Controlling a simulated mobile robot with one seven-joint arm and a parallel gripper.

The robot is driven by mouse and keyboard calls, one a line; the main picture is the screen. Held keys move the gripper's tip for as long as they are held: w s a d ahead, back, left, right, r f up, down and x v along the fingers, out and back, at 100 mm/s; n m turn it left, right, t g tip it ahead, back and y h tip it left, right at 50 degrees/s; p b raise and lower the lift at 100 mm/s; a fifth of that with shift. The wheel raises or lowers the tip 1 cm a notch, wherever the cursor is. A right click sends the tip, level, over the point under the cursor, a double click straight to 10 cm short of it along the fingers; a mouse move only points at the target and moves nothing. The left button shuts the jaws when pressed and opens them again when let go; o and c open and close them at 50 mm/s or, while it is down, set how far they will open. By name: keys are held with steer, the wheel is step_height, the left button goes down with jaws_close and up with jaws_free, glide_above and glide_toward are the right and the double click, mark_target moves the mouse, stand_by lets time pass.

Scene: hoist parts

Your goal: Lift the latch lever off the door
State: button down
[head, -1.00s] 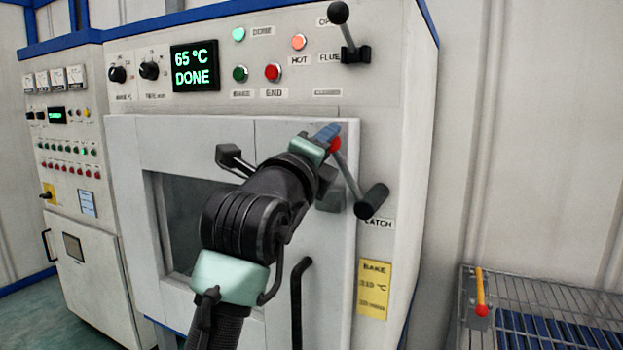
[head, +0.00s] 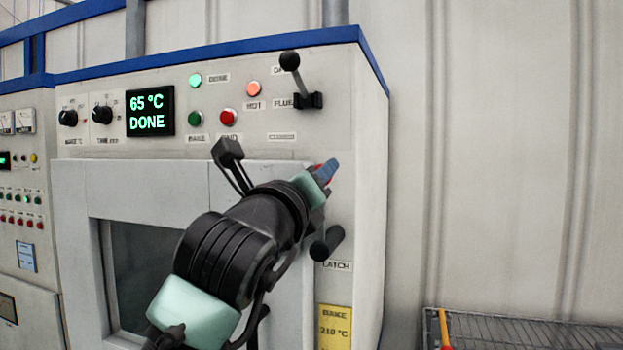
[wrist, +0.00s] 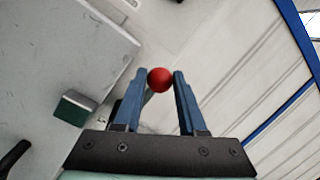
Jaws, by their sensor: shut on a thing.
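The latch lever's red ball knob (wrist: 160,80) sits between the blue fingertips of my gripper (wrist: 160,88) in the wrist view. In the head view my gripper (head: 326,172) is shut on this knob near the right edge of the oven door (head: 190,180). The lever's black pivot (head: 327,243) is below the gripper, above the LATCH label (head: 337,266). The lever now stands close to upright, its tip above the pivot. Most of its rod is hidden behind my gripper and wrist.
The flue lever (head: 290,62) with a black knob sticks out above my gripper. A green-grey block (wrist: 72,107) and part of the black door handle (wrist: 14,157) show in the wrist view. A wire rack (head: 530,330) stands at the lower right; the wall beside the oven is clear.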

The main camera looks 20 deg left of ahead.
steer(key=shift+d, duration=0.1)
steer(key=shift+c, duration=2.4)
jaws_free()
steer(key=s+f+b, duration=0.2)
steer(key=s+b, duration=0.1)
steer(key=s, duration=0.9)
steer(key=shift+s+a+f, duration=0.25)
steer(key=shift+s+f, duration=0.05)
steer(key=shift+s, duration=0.1)
steer(key=shift+d+r, duration=0.1)
